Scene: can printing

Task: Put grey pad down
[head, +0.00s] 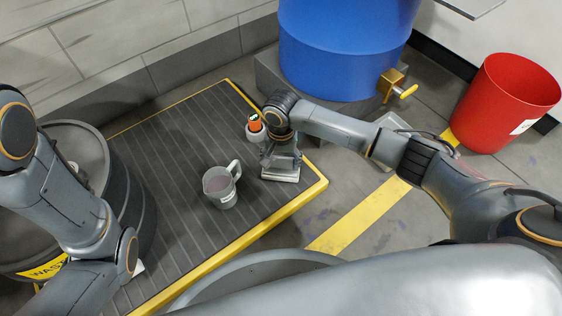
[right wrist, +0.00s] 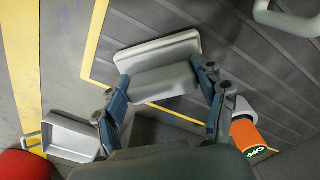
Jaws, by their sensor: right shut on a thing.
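The grey pad (right wrist: 155,52) is a light grey block with a flat, wider plate. My right gripper (right wrist: 160,82) is shut on it, with one blue finger at each side. In the head view the pad (head: 281,176) shows under my right gripper (head: 281,158), low over the right part of the dark ribbed platform (head: 165,150), near its yellow edge. I cannot tell whether the pad touches the platform. My left arm comes in at the left, but its gripper is out of view.
A grey jug (head: 220,187) stands left of the pad. A blue drum (head: 340,50) with a brass tap, a grey tray (right wrist: 70,137), a red bin (head: 507,100) and a waste drum (head: 75,150) surround the platform.

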